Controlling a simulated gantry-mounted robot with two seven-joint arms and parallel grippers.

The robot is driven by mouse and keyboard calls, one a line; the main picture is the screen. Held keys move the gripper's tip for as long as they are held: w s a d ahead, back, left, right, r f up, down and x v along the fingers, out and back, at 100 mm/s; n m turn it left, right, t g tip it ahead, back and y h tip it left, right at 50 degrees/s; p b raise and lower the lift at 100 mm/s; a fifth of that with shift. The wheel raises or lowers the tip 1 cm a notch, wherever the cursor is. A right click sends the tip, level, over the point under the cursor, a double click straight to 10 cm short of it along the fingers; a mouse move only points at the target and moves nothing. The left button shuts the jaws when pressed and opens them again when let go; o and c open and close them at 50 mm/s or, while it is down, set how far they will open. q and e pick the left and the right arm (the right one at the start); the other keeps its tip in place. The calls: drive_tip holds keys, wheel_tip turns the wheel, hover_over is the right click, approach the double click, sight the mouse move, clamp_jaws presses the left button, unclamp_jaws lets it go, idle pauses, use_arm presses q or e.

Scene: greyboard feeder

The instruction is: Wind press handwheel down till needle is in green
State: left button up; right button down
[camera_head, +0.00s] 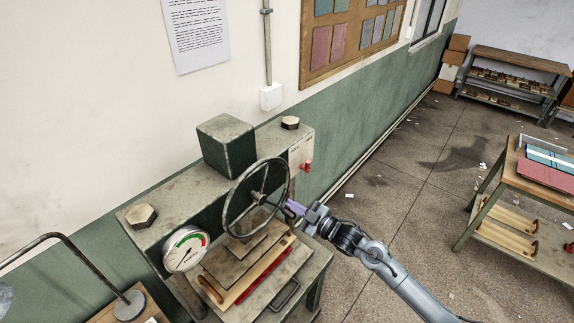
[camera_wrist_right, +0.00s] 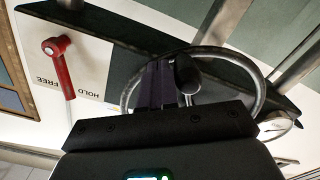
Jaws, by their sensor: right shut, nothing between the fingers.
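The press handwheel (camera_head: 257,197) is a dark ring with spokes on the front of the green-grey press. My right gripper (camera_head: 291,207) is at its right side, shut with nothing between the fingers. In the right wrist view the shut fingers (camera_wrist_right: 164,82) lie across the wheel's ring (camera_wrist_right: 262,92), next to a dark rounded handle knob (camera_wrist_right: 187,73); I cannot tell whether they touch it. The round gauge (camera_head: 186,249) has a white face with green and red arcs; its needle is too small to read surely. My left gripper is out of view.
A red lever (camera_wrist_right: 62,72) stands beside a HOLD/FREE label on the press; it also shows in the head view (camera_head: 306,167). Stacked boards (camera_head: 240,265) lie under the wheel. A lamp (camera_head: 128,305) is at lower left. The floor to the right is open up to a table (camera_head: 520,180).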

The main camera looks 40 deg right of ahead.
sight(289, 216)
drive_tip(key=shift+a+f, duration=0.1)
drive_tip(key=shift+s+a+f, duration=0.15)
drive_tip(key=shift+a+f, duration=0.35)
drive_tip(key=shift+s+a+f, duration=0.15)
drive_tip(key=shift+a+f, duration=0.3)
drive_tip(key=shift+f, duration=0.05)
drive_tip(key=shift+a, duration=0.1)
drive_tip(key=shift+s+a+f, duration=0.2)
drive_tip(key=shift+a+f, duration=0.2)
drive_tip(key=shift+a, duration=0.25)
drive_tip(key=shift+s+a+f, duration=0.2)
drive_tip(key=shift+a+f, duration=0.15)
drive_tip(key=shift+a, duration=0.3)
drive_tip(key=shift+a, duration=0.1)
